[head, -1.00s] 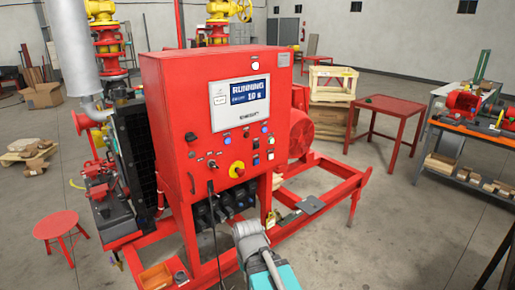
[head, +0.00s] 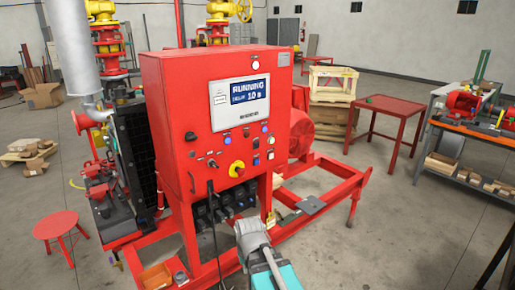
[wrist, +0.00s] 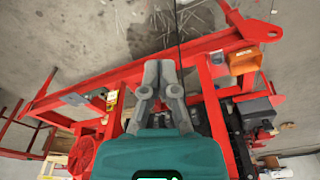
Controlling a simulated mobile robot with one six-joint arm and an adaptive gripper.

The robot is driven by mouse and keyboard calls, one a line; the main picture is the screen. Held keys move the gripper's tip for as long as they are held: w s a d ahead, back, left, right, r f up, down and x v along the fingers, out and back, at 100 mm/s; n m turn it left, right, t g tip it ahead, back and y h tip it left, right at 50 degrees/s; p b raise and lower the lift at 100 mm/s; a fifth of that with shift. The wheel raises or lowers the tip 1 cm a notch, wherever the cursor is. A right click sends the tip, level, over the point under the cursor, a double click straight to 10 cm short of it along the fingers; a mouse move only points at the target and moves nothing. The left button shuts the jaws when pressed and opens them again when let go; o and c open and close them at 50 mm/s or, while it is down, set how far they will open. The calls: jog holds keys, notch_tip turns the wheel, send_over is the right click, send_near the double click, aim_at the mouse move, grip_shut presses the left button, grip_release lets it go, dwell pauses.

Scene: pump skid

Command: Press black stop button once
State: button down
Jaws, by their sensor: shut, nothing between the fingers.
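The red control panel (head: 185,165) stands upright in the head view, its screen (head: 239,102) reading RUNNING with a delay of 10 s. Small dark and light buttons and switches (head: 256,152) sit below the screen at the right; which one is the black stop button is too small to tell. A red and yellow mushroom knob (head: 237,169) sits lower down. My gripper (head: 248,226) is low in front of the panel, below the buttons and apart from them. In the wrist view its fingers (wrist: 161,72) are shut and empty, over the red skid frame and floor.
A black cable (head: 213,225) hangs from the panel front, left of my gripper. Red skid rails (head: 335,190) run out to the right. An orange tray (head: 157,276) and a red stool (head: 56,225) are at the left. The floor at the right front is clear.

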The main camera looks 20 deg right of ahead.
jog(key=w+d+r+m+t+b, duration=0.1)
jog(key=w+d+t, duration=0.15)
jog(key=w, duration=0.35)
jog(key=w+d+t, duration=0.1)
jog(key=w+t, duration=0.2)
jog(key=w, duration=0.4)
jog(key=m+t+h+b, duration=0.5)
jog(key=t+h, duration=0.2)
jog(key=t, duration=0.8)
send_near(257, 145)
jog(key=s+d+r, duration=0.2)
jog(key=s+d, duration=0.1)
jog(key=d, duration=0.3)
jog(key=shift+w+d+r+t, duration=0.1)
jog(key=shift+d+r+t, duration=0.35)
jog(key=shift+d+r, duration=0.1)
jog(key=shift+w+a, duration=0.1)
jog(key=shift+w, duration=0.05)
jog(key=shift+w+a, duration=0.5)
jog(key=shift+w, duration=0.85)
jog(key=shift+w+a, duration=0.45)
jog(key=shift+w, duration=0.85)
jog(key=shift+w+a, duration=0.5)
jog(key=shift+w, duration=0.85)
